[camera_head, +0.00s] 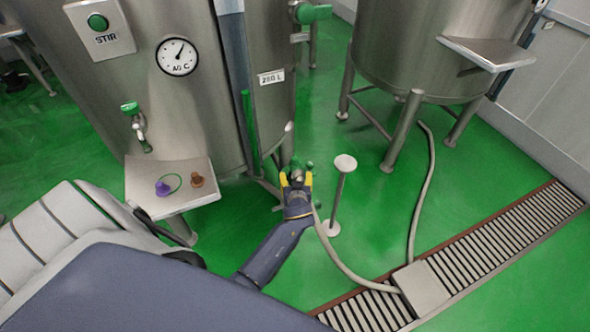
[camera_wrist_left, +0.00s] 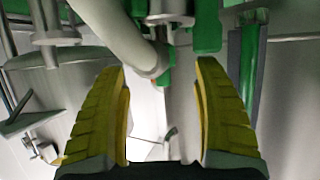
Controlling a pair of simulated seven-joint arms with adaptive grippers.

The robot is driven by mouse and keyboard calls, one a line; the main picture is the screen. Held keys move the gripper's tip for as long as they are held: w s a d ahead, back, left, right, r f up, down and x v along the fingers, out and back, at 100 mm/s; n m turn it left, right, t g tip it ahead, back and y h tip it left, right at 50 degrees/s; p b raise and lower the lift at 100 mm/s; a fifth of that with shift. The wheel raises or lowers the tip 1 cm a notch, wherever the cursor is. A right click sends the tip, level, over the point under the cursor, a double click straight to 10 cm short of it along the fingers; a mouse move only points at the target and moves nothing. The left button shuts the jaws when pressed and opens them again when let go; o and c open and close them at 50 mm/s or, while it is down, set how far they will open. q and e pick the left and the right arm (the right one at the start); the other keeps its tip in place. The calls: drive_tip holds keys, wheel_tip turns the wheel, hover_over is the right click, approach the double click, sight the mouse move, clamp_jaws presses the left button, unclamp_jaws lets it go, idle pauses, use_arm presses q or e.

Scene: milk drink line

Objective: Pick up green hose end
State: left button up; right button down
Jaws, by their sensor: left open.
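My left gripper (camera_head: 296,178) is low in front of the steel tank, near its outlet pipework. Its yellow fingers are open, and they show in the left wrist view (camera_wrist_left: 160,70) with a gap between them. A pale hose (camera_head: 345,267) rises from the floor drain to behind this gripper. In the left wrist view the hose (camera_wrist_left: 115,28) comes down from the upper left, and its green end (camera_wrist_left: 165,74) appears between the fingertips, with no visible contact. How deep it lies between the fingers I cannot tell. The right gripper is not in view.
A white-topped post (camera_head: 340,190) stands just right of my gripper. The steel tank (camera_head: 190,95) with a small shelf (camera_head: 150,206) is at the left. A second tank (camera_head: 415,50) stands at the back right. A floor drain (camera_head: 490,240) crosses the lower right. Open green floor lies between.

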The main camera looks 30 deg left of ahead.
sight(295, 167)
use_arm(q)
drive_tip(key=shift+x, duration=4.5)
drive_tip(key=shift+s+f, duration=0.1)
clamp_jaws()
